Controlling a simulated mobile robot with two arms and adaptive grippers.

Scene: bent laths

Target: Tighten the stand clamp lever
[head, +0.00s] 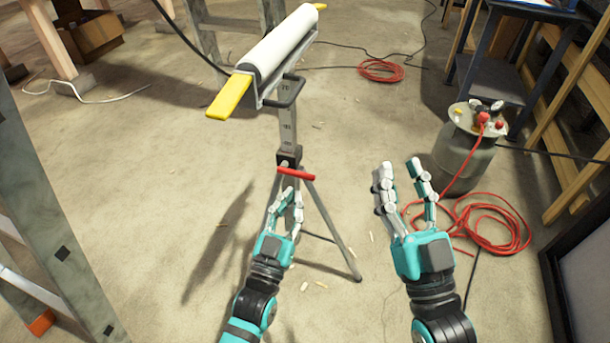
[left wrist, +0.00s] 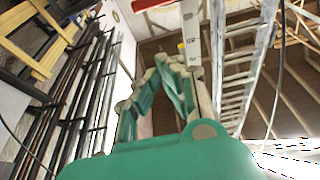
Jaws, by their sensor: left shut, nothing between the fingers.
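The stand clamp lever (head: 296,173) is a red bar on the black clamp (head: 289,157) of a roller stand. It lies nearly level across the grey post (head: 287,125). My left gripper (head: 291,193) is shut and empty, just below the lever in the head view; I cannot tell whether it touches it. In the left wrist view the shut fingers (left wrist: 172,68) point up toward the post (left wrist: 191,35), with a red bar (left wrist: 150,4) at the top edge. My right gripper (head: 399,168) is open and empty, to the right of the stand.
The stand carries a white roller (head: 285,45) with a yellow piece (head: 230,95) sticking out at each end. A grey tank (head: 464,155) with red hose (head: 490,225) stands at right. A ladder (head: 60,230) is at left. The floor left of the stand is mostly clear.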

